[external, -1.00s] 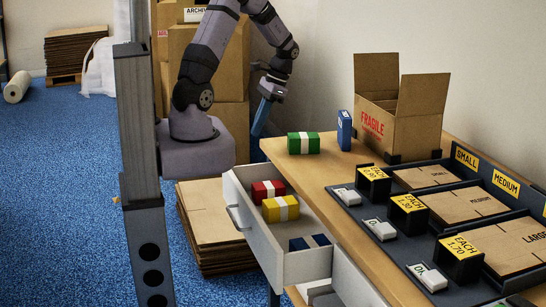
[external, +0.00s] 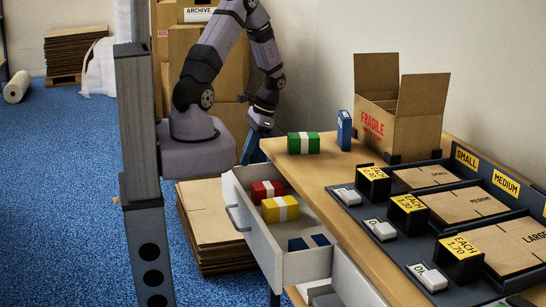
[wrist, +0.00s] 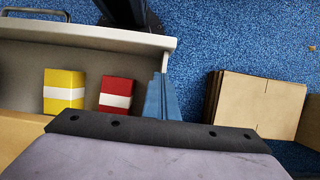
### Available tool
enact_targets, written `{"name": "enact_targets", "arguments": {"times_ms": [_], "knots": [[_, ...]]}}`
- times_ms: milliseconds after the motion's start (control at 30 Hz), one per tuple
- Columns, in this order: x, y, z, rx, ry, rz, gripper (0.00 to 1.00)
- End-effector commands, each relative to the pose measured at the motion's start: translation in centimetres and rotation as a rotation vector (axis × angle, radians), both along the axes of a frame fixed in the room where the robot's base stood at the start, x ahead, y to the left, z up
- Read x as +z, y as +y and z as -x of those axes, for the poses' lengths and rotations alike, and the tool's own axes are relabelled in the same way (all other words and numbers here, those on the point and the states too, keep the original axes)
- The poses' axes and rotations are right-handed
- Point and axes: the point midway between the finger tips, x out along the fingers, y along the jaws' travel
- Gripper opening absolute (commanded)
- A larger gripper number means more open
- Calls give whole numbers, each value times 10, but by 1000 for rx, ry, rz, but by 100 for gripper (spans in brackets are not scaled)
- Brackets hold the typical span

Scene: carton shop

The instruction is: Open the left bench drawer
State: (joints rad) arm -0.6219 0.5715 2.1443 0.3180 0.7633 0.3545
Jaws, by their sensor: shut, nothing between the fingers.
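The white bench drawer (external: 308,265) at the left end of the bench stands pulled well out. Its grey bar handle (external: 232,218) is on the front panel, and the handle also shows in the wrist view (wrist: 35,12). Inside lie a red pack (external: 267,191), a yellow pack (external: 280,208) and a dark blue pack (external: 308,242), each with a pale band. My gripper (external: 247,158) is shut and empty, its blue fingers pointing down by the drawer's far end. In the wrist view the fingers (wrist: 160,97) appear beside the drawer's side wall, apart from the handle. Contact with the wall cannot be told.
A green pack (external: 303,143), a blue box (external: 344,131) and an open FRAGILE carton (external: 385,125) stand on the bench top. Flat cartons (external: 212,220) are stacked on the floor left of the drawer. A grey post (external: 148,150) stands in the foreground.

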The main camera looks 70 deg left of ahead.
Motion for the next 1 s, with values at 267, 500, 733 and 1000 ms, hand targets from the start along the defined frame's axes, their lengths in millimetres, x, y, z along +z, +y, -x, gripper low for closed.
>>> {"name": "enact_targets", "arguments": {"times_ms": [267,500,733,1000], "knots": [[2,0,29,2,3,1,0],[2,0,34,0,2,1,0],[2,0,34,1,2,1,0],[3,0,72,4,5,0,0]]}}
